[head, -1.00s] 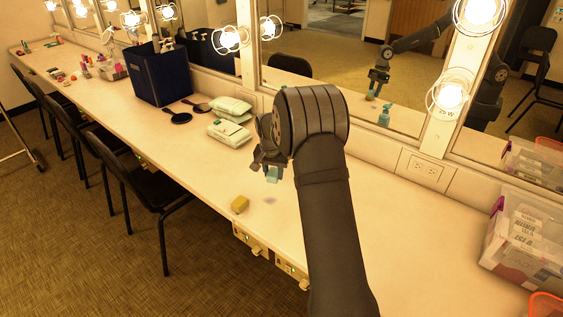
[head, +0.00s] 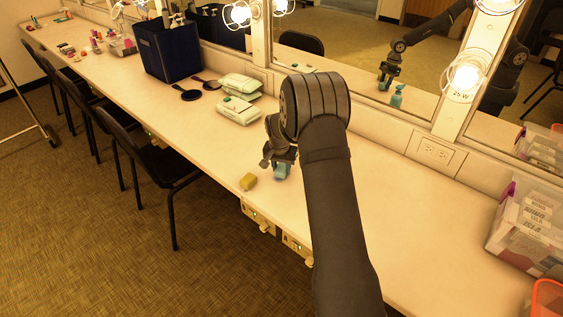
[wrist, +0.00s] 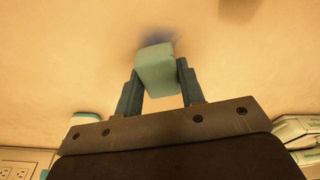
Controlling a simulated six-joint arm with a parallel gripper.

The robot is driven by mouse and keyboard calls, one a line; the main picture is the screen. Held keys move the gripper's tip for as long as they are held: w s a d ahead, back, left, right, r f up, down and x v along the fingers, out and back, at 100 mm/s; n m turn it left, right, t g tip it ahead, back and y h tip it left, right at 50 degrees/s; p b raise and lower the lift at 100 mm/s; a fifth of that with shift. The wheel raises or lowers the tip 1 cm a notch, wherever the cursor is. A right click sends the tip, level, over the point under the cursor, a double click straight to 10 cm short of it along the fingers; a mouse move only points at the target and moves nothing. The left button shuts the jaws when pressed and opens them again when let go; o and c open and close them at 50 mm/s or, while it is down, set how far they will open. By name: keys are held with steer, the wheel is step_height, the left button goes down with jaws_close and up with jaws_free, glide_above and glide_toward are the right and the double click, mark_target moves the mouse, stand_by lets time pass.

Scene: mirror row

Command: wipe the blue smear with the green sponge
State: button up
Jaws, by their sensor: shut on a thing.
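My gripper (head: 281,168) is shut on the green sponge (wrist: 158,70), a pale blue-green block between the two fingers in the wrist view. In the head view the sponge (head: 282,174) shows just below the fingers, low over the counter or on it; I cannot tell whether it touches. The blue smear (wrist: 155,38) shows in the wrist view as a dull bluish patch on the counter, just beyond the sponge and partly hidden by it. In the head view the smear is hidden by my gripper and the sponge.
Wipe packs (head: 239,110), hand mirrors (head: 187,94) and a dark blue bin (head: 168,50) stand farther back. A clear box (head: 525,225) is at the right.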

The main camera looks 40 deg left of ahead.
mark_target(275, 180)
steer(key=shift+s+f, duration=0.5)
steer(key=shift+s, duration=0.25)
steer(key=shift+c, duration=0.4)
steer(key=shift+s, duration=1.1)
steer(key=shift+w, duration=1.95)
steer(key=shift+s+r, duration=0.1)
steer(key=shift+r, duration=4.05)
